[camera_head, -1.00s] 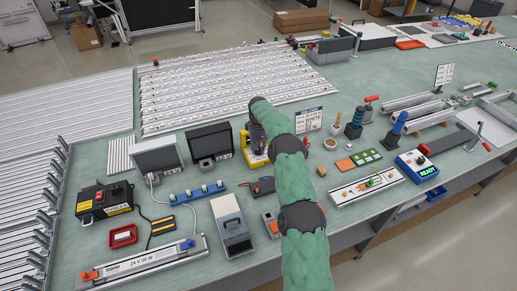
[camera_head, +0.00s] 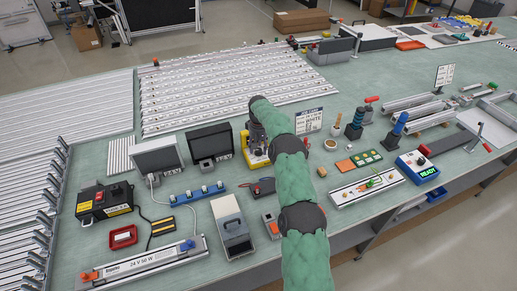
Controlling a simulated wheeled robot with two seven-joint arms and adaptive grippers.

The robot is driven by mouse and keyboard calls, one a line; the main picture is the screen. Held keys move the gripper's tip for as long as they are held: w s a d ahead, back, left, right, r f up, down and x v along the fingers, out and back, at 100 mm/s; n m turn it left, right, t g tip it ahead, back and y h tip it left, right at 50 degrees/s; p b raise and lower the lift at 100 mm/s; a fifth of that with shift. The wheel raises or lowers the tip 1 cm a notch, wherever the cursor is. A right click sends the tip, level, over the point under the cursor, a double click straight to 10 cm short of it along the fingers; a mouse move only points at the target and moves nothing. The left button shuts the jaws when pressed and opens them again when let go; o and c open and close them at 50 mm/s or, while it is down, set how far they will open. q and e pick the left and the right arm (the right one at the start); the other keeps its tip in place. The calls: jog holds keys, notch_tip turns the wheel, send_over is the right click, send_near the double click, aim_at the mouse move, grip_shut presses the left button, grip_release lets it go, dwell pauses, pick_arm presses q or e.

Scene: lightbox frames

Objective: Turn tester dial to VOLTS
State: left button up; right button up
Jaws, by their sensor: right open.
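A yellow device (camera_head: 250,157), which looks like the tester, stands at the middle of the bench, behind my green-sleeved right arm. My right gripper (camera_head: 255,138) is at this device, over its front and right side. The gripper is open, but its fingertips are small and partly hidden by my wrist. The dial and its markings cannot be made out, and I cannot tell whether the fingers touch it. My left gripper is not in view.
A grey box (camera_head: 232,226) and a small dark device with leads (camera_head: 262,187) lie in front. A blue READY box (camera_head: 417,167) stands farther right.

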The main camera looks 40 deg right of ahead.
notch_tip(320, 180, up, 11)
jog(key=shift+r, duration=0.15)
dwell(0.7)
